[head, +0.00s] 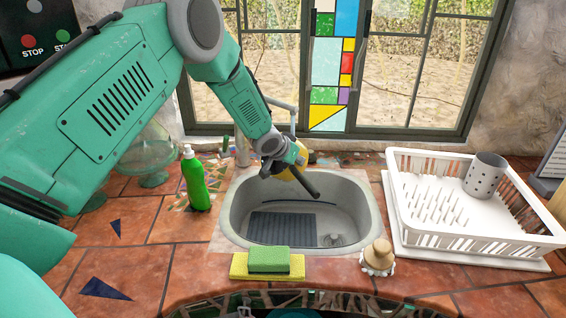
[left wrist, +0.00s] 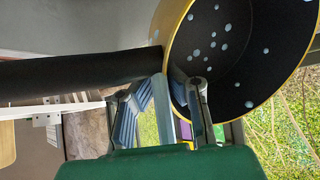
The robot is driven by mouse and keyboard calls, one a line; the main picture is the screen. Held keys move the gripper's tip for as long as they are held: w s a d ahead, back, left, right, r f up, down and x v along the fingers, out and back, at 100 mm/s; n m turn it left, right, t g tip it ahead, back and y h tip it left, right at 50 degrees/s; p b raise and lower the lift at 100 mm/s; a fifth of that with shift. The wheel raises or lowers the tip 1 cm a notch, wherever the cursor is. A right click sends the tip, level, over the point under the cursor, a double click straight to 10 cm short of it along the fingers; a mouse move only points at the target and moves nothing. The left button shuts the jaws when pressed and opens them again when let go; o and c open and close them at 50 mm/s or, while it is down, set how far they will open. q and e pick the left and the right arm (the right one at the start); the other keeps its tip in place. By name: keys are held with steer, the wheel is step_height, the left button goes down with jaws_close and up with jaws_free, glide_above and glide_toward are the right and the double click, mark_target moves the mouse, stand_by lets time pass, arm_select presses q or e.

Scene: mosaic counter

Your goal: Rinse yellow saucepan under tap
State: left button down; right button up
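The yellow saucepan (head: 285,174) hangs above the sink (head: 232,212) in the head view, mostly hidden behind my left gripper (head: 288,160). Its dark handle (head: 306,185) points down and to the right. In the left wrist view the saucepan (left wrist: 240,60) shows a black inside with pale blue droplet-like spots and a yellow rim. Its black handle (left wrist: 75,75) runs left. My left gripper (left wrist: 165,100) has one finger inside the pan and one outside, shut on the wall beside the handle. The grey tap (head: 293,120) rises behind the gripper, partly hidden; water flow cannot be made out. My right gripper is out of view.
A green bottle (head: 196,182) stands left of the sink. A green sponge (head: 268,260) on a yellow cloth (head: 240,271) and a wooden-topped brush (head: 378,256) lie at its front. A white dish rack (head: 520,238) with a grey cup (head: 485,175) stands right. A window is behind.

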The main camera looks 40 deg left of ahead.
arm_select(q)
steer(key=shift+w+a+r, duration=0.1)
steer(key=shift+a+r, duration=0.1)
steer(key=shift+a+p, duration=0.1)
steer(key=shift+p, duration=0.2)
steer(key=shift+a, duration=0.1)
steer(key=shift+a+f, duration=0.1)
steer(key=s+a+p, duration=0.1)
steer(key=s, duration=0.9)
steer(key=shift+a+p, duration=0.15)
steer(key=shift+p, duration=0.25)
steer(key=shift+s, duration=0.1)
steer(key=shift+f+p+v, duration=0.2)
steer(key=shift+p+v, duration=1.45)
steer(key=shift+v, duration=0.85)
